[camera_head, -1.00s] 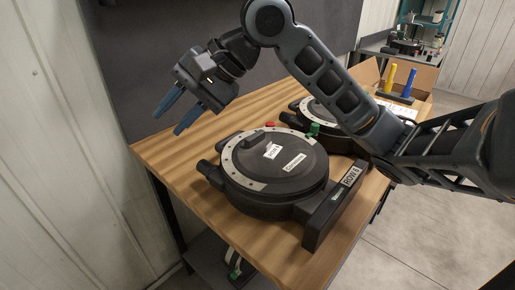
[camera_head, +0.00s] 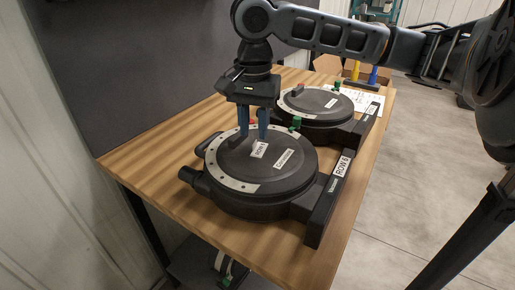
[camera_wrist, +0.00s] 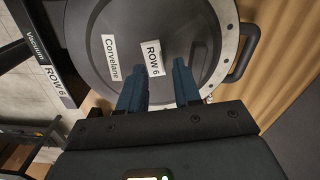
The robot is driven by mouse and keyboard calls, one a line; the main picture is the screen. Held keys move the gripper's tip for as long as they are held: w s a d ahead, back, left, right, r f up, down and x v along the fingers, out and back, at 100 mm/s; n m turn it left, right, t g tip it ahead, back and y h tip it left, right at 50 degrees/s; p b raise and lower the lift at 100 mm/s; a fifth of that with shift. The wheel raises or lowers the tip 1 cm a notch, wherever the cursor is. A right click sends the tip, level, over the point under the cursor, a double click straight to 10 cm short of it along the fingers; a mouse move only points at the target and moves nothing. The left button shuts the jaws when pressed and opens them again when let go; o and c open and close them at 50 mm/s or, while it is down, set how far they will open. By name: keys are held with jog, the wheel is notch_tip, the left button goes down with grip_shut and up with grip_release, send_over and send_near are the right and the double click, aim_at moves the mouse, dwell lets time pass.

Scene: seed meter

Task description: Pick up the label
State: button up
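The white label (camera_head: 260,149) printed "ROW 6" lies on the lid of the near black seed meter (camera_head: 232,182). In the wrist view the label (camera_wrist: 153,58) is slightly tilted on the dark lid, ahead of my fingertips. My gripper (camera_head: 254,136) points down above the lid, next to the label. Its two blue fingers are apart with nothing between them; the wrist view shows the gap (camera_wrist: 160,75). I cannot tell how high the fingertips are above the lid.
A "Corvelane" label (camera_head: 284,158) lies beside it, and another "ROW 6" label (camera_head: 342,166) is on the meter's side bar. A raised dark handle stands by the fingers. A second meter (camera_head: 316,104) stands behind. The wooden table (camera_head: 150,150) is clear at left.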

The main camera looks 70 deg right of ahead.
aim_at(254, 144)
jog(key=shift+f, duration=1.85)
jog(key=shift+c, duration=0.5)
grip_shut()
